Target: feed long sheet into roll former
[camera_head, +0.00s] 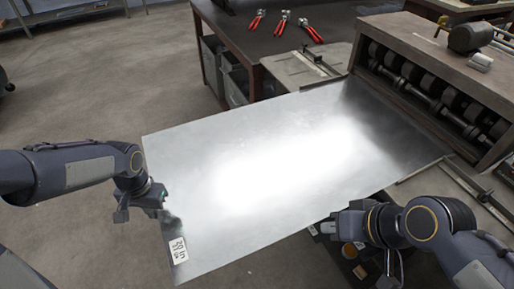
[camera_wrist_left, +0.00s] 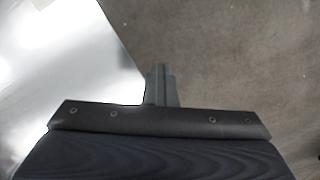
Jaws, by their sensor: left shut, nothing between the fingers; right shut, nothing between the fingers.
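The long sheet (camera_head: 200,160) is a bright, shiny flat metal panel slanting across the middle of the head view, with a white handwritten label (camera_head: 179,250) at its near left corner. Its right end lies at the front of the roll former (camera_head: 425,45), just before the dark rollers (camera_head: 430,92); I cannot tell whether its edge touches them. My left gripper (camera_head: 166,212) is shut and empty at the sheet's left edge. In the left wrist view its closed fingers (camera_wrist_left: 161,85) are beside the sheet (camera_wrist_left: 70,60). My right gripper (camera_head: 322,228) is shut and empty by the sheet's near edge.
A side support (camera_head: 300,68) stands at the sheet's far edge, and another (camera_head: 455,190) near its right corner. Red-handled snips (camera_head: 284,22) lie on the dark table (camera_head: 235,35) behind. Concrete floor (camera_head: 90,100) is open on the left.

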